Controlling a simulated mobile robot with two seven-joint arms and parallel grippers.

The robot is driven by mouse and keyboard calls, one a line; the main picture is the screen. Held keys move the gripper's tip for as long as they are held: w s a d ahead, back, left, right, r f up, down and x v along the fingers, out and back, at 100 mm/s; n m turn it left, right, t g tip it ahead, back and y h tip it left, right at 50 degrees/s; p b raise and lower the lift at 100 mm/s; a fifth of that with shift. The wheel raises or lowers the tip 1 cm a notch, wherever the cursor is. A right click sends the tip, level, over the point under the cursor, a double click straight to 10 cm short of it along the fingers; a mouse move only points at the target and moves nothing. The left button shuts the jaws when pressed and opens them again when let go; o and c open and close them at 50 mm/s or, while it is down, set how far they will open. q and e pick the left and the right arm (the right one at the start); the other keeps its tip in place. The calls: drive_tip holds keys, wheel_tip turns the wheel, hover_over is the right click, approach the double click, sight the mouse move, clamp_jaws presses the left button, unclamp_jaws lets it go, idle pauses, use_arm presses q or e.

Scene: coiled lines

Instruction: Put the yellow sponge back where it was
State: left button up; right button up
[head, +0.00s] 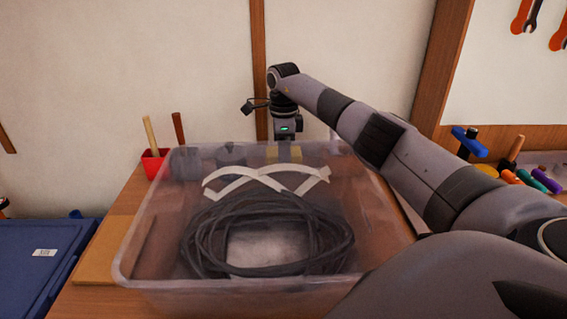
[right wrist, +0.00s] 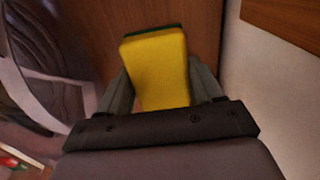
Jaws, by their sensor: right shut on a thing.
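The yellow sponge (right wrist: 156,70) has a dark green layer along its far edge. My right gripper (right wrist: 160,88) is shut on it, one finger on each side. In the head view my right gripper (head: 286,146) points down behind the far side of the clear bin, near the wall. The sponge (head: 284,155) shows there dimly, through the bin's plastic. The right wrist view shows brown wooden surface beyond the sponge, with the bin to the left and the pale wall to the right. I cannot tell whether the sponge touches the surface. My left gripper is not in view.
The clear bin (head: 135,283) on the table holds a coiled dark line (head: 335,250) and crossed white strips (head: 222,188). A red holder (head: 155,165) stands behind left. Several tools, including a blue-headed one (head: 470,142), are at right.

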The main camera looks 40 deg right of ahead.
wheel_tip(320, 180, down, 4)
drive_tip(key=shift+r, duration=0.15)
drive_tip(key=o, duration=0.9)
drive_tip(key=shift+o, duration=0.2)
wheel_tip(320, 180, up, 12)
drive_tip(key=shift+r, duration=0.1)
idle(0.3)
